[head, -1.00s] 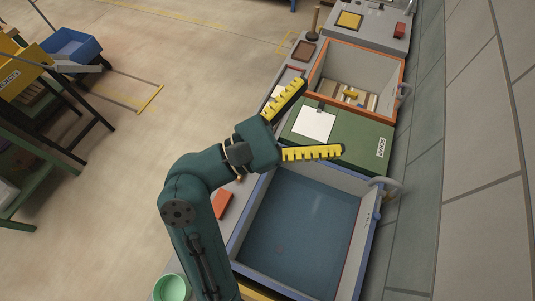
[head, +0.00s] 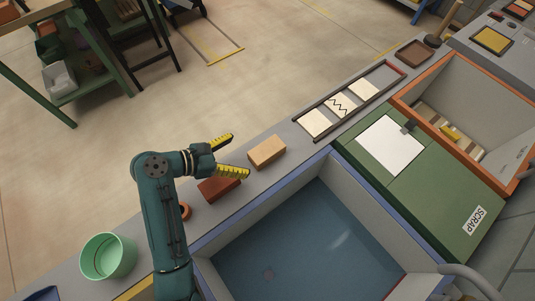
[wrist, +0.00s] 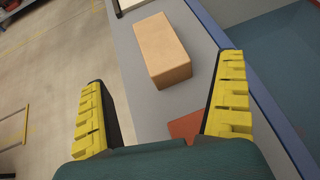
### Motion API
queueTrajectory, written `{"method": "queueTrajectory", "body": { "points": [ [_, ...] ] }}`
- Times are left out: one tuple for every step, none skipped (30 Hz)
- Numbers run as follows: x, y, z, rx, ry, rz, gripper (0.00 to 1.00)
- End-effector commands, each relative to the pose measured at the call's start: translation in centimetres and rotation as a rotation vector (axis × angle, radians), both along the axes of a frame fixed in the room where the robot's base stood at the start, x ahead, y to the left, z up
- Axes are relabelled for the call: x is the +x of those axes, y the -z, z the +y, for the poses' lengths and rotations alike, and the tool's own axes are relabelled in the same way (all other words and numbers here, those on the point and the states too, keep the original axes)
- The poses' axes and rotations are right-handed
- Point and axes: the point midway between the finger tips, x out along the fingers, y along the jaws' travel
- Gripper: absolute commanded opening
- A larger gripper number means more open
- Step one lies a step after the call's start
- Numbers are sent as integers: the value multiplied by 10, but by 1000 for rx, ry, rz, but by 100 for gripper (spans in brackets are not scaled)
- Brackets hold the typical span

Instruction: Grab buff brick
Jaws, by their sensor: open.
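The buff brick (head: 266,153) is a plain tan block lying on the grey ledge beside the blue-rimmed basin. In the wrist view the buff brick (wrist: 162,50) lies ahead of the fingers, within the width between them. My gripper (head: 227,157) has yellow toothed fingers spread wide, with nothing between them. It hangs over the ledge, to the left of the buff brick and apart from it. In the wrist view my gripper (wrist: 163,100) shows both fingers open. A red-brown brick (head: 219,189) lies on the ledge close under my gripper, and its corner shows in the wrist view (wrist: 186,127).
The blue-rimmed basin (head: 300,240) is right of the ledge. A green scrap box (head: 440,190) and an orange-rimmed bin (head: 408,92) stand beyond. A rack with white cards (head: 338,105), a green bucket (head: 109,257) and an orange ring (head: 185,211) are also on the ledge.

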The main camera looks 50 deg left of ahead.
Motion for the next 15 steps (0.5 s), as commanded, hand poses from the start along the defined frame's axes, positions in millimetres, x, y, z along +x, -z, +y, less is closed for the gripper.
{"method": "queueTrajectory", "body": {
  "points": [
    [12, 9, -5, -1, 5, -1, 99],
    [18, 12, -6, -1, 5, -1, 99],
    [24, 16, -8, 1, 5, 0, 99],
    [29, 18, -9, 1, 4, 0, 99],
    [33, 20, -10, 1, 4, -1, 99],
    [37, 22, -11, 0, 4, -1, 99],
    [39, 23, -12, 0, 3, -1, 99],
    [41, 24, -12, 1, 2, -1, 99],
    [45, 26, -13, 1, 2, -1, 99],
    [48, 27, -14, 0, 3, -1, 99],
    [52, 29, -16, 2, 3, 0, 99],
    [59, 32, -17, 1, 3, -1, 99],
    [64, 34, -19, 1, 5, -3, 99],
    [70, 36, -21, 2, 6, -3, 99],
    [76, 39, -22, 1, 4, -1, 99]
  ]
}}
